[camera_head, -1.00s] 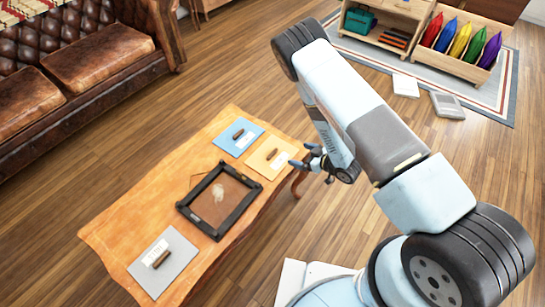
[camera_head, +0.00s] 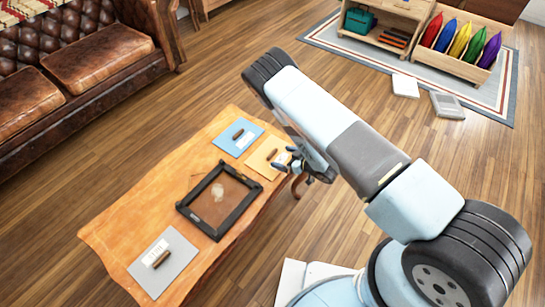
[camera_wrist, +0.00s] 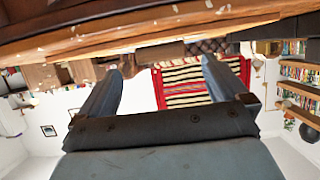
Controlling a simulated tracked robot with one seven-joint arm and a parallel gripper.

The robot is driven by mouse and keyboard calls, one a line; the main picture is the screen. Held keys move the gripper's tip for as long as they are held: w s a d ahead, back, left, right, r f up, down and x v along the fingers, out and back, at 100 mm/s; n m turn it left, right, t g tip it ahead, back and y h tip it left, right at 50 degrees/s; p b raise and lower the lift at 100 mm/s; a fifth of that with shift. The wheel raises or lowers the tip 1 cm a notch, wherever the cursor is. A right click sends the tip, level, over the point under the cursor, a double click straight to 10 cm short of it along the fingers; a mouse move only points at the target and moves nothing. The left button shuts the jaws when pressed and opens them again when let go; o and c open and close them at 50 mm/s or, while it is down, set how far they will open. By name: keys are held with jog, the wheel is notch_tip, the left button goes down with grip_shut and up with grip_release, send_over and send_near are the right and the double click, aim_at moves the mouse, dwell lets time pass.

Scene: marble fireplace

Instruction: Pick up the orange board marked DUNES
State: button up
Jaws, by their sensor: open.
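The orange board (camera_head: 257,162) lies flat at the far right corner of the wooden table in the head view. It has a dark bar-shaped handle, and any lettering is too small to read. My gripper (camera_head: 287,161) is at the board's right side, by the table edge, and its fingers hide part of that side. I cannot tell whether they touch it. In the wrist view my gripper (camera_wrist: 165,85) is open, with nothing between its fingers. The board cannot be made out there; a wooden edge (camera_wrist: 130,30) crosses the top.
The table (camera_head: 130,225) also holds a blue board (camera_head: 233,147), a dark picture frame (camera_head: 188,208) and a grey board (camera_head: 180,247). A leather sofa (camera_head: 100,60) stands to the left. A crate of coloured pillows (camera_head: 470,69) stands at back right. Wood floor surrounds the table.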

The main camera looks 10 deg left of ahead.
aim_at(273, 153)
jog(key=shift+r+x, duration=0.2)
jog(key=shift+x, duration=2.35)
jog(key=shift+c, duration=0.2)
jog(key=c, duration=1.1)
jog(key=shift+r, duration=0.1)
